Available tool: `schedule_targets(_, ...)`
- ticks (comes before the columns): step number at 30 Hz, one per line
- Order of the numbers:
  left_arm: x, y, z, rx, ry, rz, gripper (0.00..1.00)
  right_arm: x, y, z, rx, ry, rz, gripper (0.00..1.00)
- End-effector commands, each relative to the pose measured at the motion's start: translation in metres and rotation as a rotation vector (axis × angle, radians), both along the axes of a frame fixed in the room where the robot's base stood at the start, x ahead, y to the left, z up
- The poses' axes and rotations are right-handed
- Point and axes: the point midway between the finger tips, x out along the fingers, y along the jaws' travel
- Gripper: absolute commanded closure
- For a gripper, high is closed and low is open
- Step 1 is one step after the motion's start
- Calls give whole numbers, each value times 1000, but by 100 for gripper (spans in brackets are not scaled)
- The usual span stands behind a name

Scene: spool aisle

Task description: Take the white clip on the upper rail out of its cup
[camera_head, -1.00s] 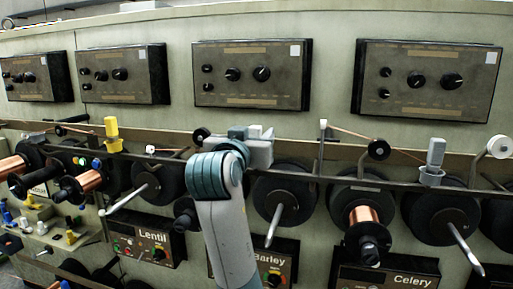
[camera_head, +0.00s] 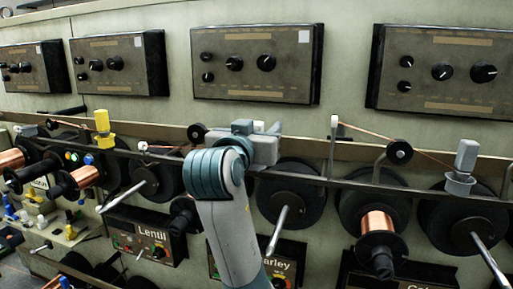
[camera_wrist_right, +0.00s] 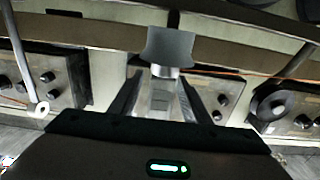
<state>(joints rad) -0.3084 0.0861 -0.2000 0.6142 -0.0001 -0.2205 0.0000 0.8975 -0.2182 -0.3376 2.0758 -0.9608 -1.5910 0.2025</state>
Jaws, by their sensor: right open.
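The white clip (camera_wrist_right: 164,73) shows in the right wrist view below a grey cup (camera_wrist_right: 170,46) at the rail, with its end in the cup. My right gripper (camera_wrist_right: 160,80) is open, with one dark finger on each side of the clip. I cannot tell whether either finger touches it. The cup is hidden there behind the gripper. My left gripper is not in view.
A yellow clip in a yellow cup (camera_head: 102,130) stands to the left on the rail, and a grey clip in a grey cup (camera_head: 461,169) to the right. Pulleys, copper spools (camera_head: 377,224) and rods (camera_head: 278,229) crowd the wall. Control panels (camera_head: 257,63) are above.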

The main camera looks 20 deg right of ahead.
Motion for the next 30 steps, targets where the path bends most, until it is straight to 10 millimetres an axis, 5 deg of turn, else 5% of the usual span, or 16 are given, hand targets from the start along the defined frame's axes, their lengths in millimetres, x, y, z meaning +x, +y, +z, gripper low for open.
schedule_targets(2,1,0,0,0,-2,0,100,0,0,0,0,0,0,57)
schedule_targets(8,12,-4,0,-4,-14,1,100,0,0,0,0,0,0,100)
schedule_targets(20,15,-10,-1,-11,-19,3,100,0,0,2,0,-1,0,100)
schedule_targets(30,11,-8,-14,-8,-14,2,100,0,0,27,1,-3,1,100)
